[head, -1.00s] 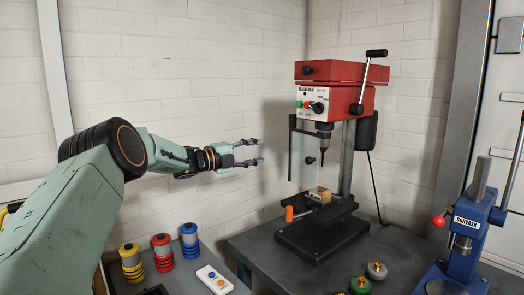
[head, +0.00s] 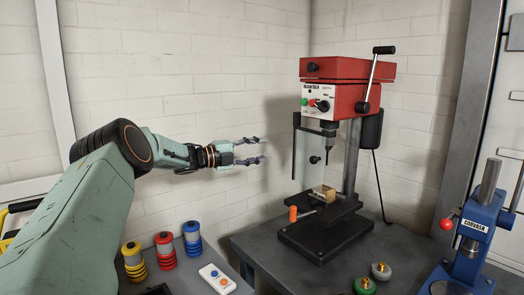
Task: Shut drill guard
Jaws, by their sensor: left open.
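The red drill press (head: 340,92) stands on the dark bench against the white wall. Its clear drill guard (head: 303,158) hangs as an upright panel at the left side of the spindle, with a dark knob (head: 314,159) on it. The guard stands swung aside, and the chuck and bit (head: 328,138) show uncovered. My left gripper (head: 262,150) is open and empty, left of the guard and apart from it, with its fingers pointing right. My right gripper is not in view.
A small vise with an orange handle (head: 293,214) and a block (head: 321,194) sits on the drill's table. A blue press (head: 469,235) stands at right. Yellow, red and blue spools (head: 164,249) and a button box (head: 217,279) are at lower left. Green and grey knobs (head: 381,270) lie in front.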

